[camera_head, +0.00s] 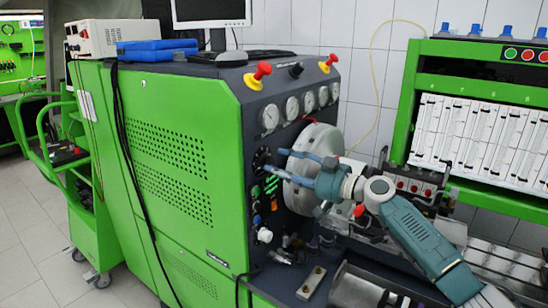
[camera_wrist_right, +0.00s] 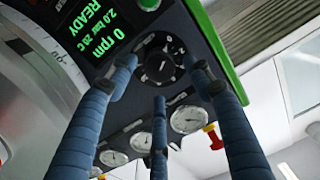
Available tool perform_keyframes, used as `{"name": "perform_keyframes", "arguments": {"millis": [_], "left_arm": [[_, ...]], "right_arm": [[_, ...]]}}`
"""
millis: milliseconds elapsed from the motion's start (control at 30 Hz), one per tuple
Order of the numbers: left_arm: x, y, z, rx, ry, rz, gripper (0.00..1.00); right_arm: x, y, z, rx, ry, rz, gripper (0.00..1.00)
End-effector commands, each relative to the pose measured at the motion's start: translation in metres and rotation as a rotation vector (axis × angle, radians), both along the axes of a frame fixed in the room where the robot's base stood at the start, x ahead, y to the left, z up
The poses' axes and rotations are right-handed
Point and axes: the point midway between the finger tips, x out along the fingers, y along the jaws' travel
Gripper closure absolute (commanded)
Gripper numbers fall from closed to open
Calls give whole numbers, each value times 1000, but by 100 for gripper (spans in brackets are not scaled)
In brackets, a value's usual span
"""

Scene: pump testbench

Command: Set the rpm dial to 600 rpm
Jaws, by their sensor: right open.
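The rpm dial (camera_wrist_right: 160,66) is a round black knob with a white pointer mark, on the dark panel beside the display. The green display (camera_wrist_right: 98,27) reads 0 rpm, 2.0 bar and READY. In the head view the dial (camera_head: 261,159) sits on the front panel of the green testbench (camera_head: 180,200), left of my right gripper (camera_head: 276,161). The right gripper's blue fingers are spread open, pointing at the panel. In the wrist view the fingertips stand around the dial; whether they touch it I cannot tell. My left gripper is not in view.
A round silver disc (camera_head: 298,180) lies close beside the right gripper's fingers. Several pressure gauges (camera_head: 270,117) are above the dial. Red knobs (camera_head: 258,75) on yellow bases stand on the bench top. A black cable (camera_head: 125,150) hangs down the bench side.

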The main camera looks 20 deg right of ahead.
Motion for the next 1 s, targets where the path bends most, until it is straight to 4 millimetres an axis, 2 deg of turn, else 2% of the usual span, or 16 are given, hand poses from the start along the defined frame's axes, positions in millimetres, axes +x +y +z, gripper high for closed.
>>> {"name": "perform_keyframes", "arguments": {"millis": [33,200,533,567,767,800,1000], "left_arm": [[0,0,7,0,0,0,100],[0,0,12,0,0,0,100],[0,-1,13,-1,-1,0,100],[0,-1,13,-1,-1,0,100],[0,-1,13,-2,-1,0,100],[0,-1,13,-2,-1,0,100],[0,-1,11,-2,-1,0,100]], "right_arm": [[7,6,4,2,0,0,49],[19,16,2,2,0,0,49],[22,18,-1,-1,-1,0,49],[22,18,-1,-1,-1,0,51],[22,18,0,-1,-1,0,91],[22,18,0,-1,-1,0,94],[22,18,0,9,5,0,94]]}}
